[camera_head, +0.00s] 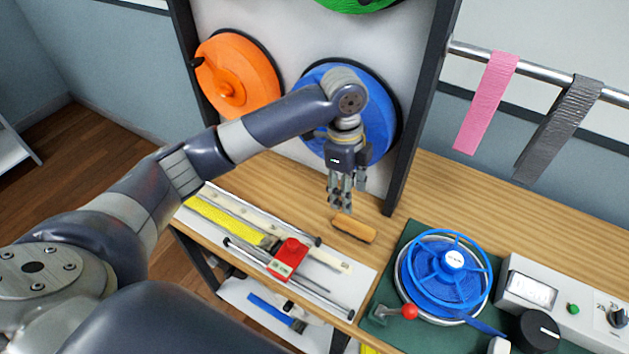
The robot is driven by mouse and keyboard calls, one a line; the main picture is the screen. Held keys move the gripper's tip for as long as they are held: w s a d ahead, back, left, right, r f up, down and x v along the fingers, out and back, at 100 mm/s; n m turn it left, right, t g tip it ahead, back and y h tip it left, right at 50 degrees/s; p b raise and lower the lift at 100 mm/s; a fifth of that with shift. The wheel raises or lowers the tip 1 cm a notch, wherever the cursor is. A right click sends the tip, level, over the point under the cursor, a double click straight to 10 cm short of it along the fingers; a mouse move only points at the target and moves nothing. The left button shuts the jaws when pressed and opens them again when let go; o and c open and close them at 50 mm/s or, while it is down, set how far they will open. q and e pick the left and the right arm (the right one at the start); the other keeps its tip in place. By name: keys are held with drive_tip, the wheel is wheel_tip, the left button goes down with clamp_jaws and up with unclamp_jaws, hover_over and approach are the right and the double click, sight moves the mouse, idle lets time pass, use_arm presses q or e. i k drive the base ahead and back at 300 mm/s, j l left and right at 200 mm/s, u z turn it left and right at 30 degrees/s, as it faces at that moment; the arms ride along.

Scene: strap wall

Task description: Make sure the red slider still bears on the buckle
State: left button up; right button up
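The red slider (288,258) is a red block with a small pale label. It sits across the metal rails (318,287) of a fixture on the white board, at the right end of a yellow strap (226,221). I cannot make out the buckle, so I cannot tell whether the slider touches it. My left gripper (346,204) points down, to the upper right of the slider and apart from it. Its fingers are close together in this view and nothing shows between them. I cannot tell if they are shut. My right gripper is not in view.
A wooden block (354,228) lies on the table just below my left gripper. A blue reel (444,274) and a red-knobbed lever (409,311) are on the right, beside a meter box (532,290). Behind stands a panel with an orange wheel (237,78) and a blue wheel (380,112).

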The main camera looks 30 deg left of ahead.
sight(286, 261)
drive_tip(key=u, duration=1.05)
